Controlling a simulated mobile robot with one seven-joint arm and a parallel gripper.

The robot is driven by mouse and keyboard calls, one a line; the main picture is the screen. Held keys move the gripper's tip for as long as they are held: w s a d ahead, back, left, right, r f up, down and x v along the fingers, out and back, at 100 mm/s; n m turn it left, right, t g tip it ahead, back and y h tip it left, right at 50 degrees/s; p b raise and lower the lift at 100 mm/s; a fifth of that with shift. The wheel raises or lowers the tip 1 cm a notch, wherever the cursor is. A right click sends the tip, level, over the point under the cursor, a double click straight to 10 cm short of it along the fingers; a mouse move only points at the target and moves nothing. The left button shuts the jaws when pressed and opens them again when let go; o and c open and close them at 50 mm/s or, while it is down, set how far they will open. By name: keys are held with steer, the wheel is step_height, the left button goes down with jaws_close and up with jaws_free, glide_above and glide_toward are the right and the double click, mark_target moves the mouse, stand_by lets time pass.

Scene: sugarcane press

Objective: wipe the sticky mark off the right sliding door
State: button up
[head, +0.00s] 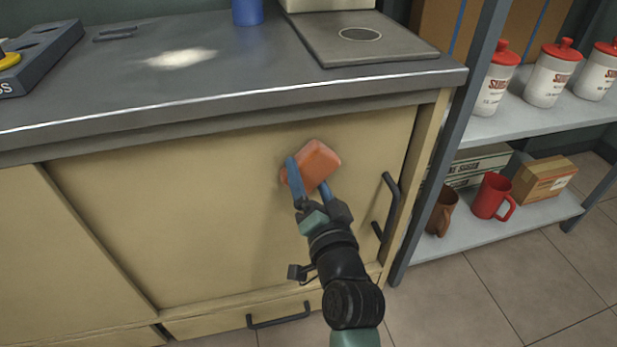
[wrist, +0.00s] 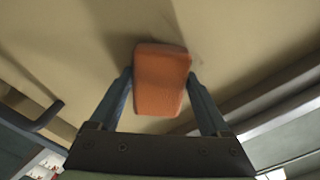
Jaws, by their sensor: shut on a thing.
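The right sliding door (head: 200,215) is the beige panel under the counter, with a dark handle (head: 386,205) at its right. My gripper (head: 308,174) is shut on an orange sponge (head: 318,160) in front of the door's upper right part. In the wrist view the sponge (wrist: 162,80) sits between both fingers of my gripper (wrist: 161,84), close against the door (wrist: 80,35); I cannot tell if it touches. A faint dark smudge shows beside the sponge's top right edge in the wrist view; it may be the mark or shadow. The sponge hides the door behind it.
The dark countertop (head: 110,95) overhangs the door and carries a pale powder patch (head: 180,58), a blue cup (head: 247,11) and a grey plate (head: 385,50). A shelf rack (head: 450,150) with jars and mugs stands at the right. A drawer handle (head: 278,316) juts out below.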

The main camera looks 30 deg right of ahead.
mark_target(285, 181)
steer(key=shift+w+a+r+p, duration=0.15)
steer(key=shift+w+a+p, duration=0.1)
steer(key=shift+a+p, duration=0.25)
steer(key=shift+w+a+r+p, duration=0.15)
steer(key=shift+w+a+p, duration=0.1)
steer(key=shift+a, duration=0.45)
steer(key=shift+w+a+p, duration=0.15)
steer(key=shift+a+p, duration=0.15)
steer(key=shift+p, duration=0.05)
steer(key=shift+c, duration=0.6)
steer(key=shift+w+a+f+p, duration=0.1)
steer(key=shift+w+a+p, duration=0.05)
steer(key=shift+a+p, duration=0.2)
steer(key=shift+w+a+p, duration=0.1)
steer(key=shift+a+p, duration=0.3)
steer(key=shift+p, duration=0.3)
steer(key=a+p, duration=0.1)
steer(key=p, duration=0.1)
steer(key=a+p, duration=0.1)
steer(key=shift+w+a+p, duration=0.1)
steer(key=shift+w+p, duration=0.2)
steer(key=shift+p, duration=0.1)
steer(key=shift+a+p, duration=0.3)
steer(key=shift+p, duration=0.05)
steer(key=shift+f, duration=0.1)
